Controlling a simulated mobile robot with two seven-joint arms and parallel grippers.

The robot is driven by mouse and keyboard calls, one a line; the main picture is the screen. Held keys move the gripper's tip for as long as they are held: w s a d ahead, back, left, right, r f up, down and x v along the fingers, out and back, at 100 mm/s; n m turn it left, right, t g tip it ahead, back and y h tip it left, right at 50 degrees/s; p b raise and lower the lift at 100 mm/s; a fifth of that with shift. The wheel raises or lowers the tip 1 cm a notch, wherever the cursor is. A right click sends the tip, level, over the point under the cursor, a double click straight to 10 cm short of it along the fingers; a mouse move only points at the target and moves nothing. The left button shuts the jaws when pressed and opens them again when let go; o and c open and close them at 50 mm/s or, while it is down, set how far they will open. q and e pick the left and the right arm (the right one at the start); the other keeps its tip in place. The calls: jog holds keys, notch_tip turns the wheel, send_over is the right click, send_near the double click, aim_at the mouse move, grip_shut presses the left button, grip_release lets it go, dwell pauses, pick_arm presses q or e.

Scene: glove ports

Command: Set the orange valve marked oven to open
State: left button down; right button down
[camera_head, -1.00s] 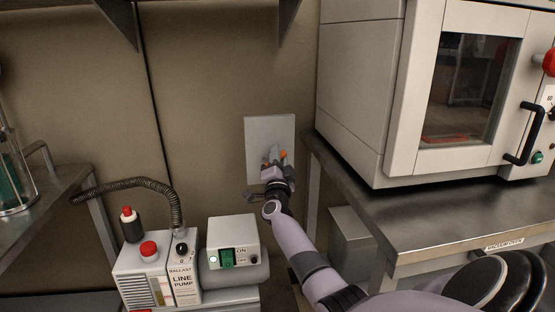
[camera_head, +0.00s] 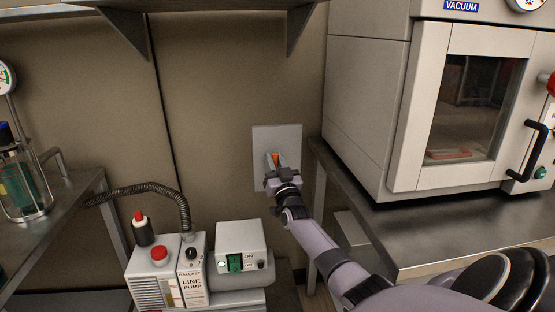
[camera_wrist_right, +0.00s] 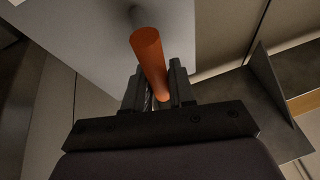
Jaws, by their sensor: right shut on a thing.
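The orange valve handle (camera_head: 274,158) is on a grey wall plate (camera_head: 291,137) on the back wall. In the right wrist view, the orange handle (camera_wrist_right: 149,55) is a round bar that runs from the plate (camera_wrist_right: 90,35) down between the fingers. My right gripper (camera_head: 277,168) is at the plate, and its fingers (camera_wrist_right: 158,88) are shut on the handle's near end. The gripper hides part of the handle and the lower plate in the head view. No oven marking can be read on the plate. My left gripper is not in view.
A vacuum oven (camera_head: 370,100) stands on a steel bench (camera_head: 420,240) right of the plate. A line pump (camera_head: 165,275) and a switch box (camera_head: 238,240) are below left. A steel shelf (camera_head: 50,215) with a glass vessel is at the left.

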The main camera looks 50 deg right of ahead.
jog(key=shift+w+a+f+n+y, duration=0.2)
jog(key=shift+n+y, duration=0.2)
jog(key=shift+n, duration=0.3)
jog(key=c, duration=1)
grip_release()
jog(key=shift+c, duration=0.2)
jog(key=shift+r, duration=0.15)
jog(key=shift+s, duration=0.15)
jog(key=p+v, duration=0.2)
jog(key=v, duration=0.5)
